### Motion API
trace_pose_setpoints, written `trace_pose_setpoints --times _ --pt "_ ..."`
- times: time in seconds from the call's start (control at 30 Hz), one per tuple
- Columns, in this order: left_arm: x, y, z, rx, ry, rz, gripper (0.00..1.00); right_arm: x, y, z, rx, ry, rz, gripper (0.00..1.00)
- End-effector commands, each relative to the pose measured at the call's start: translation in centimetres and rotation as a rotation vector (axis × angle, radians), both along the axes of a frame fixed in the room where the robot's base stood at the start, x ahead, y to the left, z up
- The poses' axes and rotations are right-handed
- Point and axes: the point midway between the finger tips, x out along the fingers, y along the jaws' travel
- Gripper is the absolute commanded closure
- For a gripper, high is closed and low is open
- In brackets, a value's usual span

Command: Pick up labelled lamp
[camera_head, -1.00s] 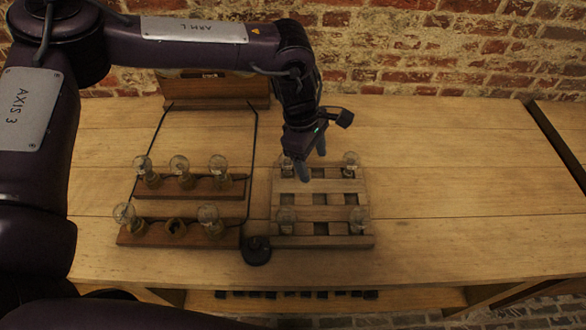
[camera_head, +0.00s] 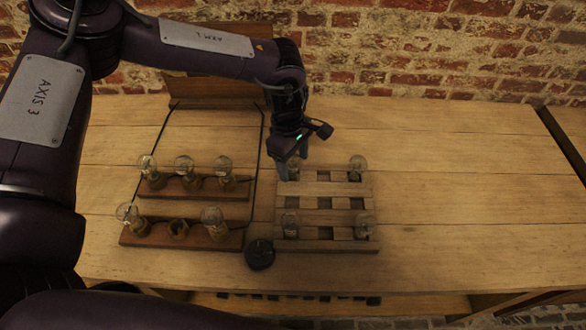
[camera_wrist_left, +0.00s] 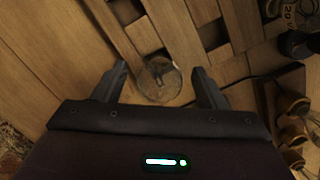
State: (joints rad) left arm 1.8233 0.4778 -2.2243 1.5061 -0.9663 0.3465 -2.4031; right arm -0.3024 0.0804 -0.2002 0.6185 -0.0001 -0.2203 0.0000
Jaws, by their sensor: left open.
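In the left wrist view, the open fingers (camera_wrist_left: 162,86) stand on either side of this lamp's round glass bulb (camera_wrist_left: 160,78), with a gap on both sides. I cannot make out a label on it. My right gripper is not in view.
Left of the rack, a back wooden strip (camera_head: 205,190) holds several lamps. A front strip (camera_head: 150,240) holds two lamps with an empty socket (camera_head: 178,229) between them. A black round knob (camera_head: 260,254) sits by the rack's front left corner. The bench at right (camera_head: 460,190) is clear.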

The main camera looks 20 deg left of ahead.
Motion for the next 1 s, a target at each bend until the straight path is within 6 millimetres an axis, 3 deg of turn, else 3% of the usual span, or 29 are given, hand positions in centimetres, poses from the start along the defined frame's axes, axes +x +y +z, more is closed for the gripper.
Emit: trace_pose_setpoints --times 0.17,0.57,0.83,1.0 --pt "0.0 0.0 0.0 0.000 0.000 0.000 0.36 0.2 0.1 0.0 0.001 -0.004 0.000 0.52" --pt "0.0 0.0 0.0 0.000 0.000 0.000 0.86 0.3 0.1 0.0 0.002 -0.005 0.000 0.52" --pt "0.0 0.0 0.2 -0.001 -0.001 0.000 0.87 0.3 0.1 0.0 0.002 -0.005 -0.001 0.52" --pt "0.1 -0.1 1.3 -0.003 -0.002 -0.001 0.87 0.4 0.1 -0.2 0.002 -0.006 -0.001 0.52"
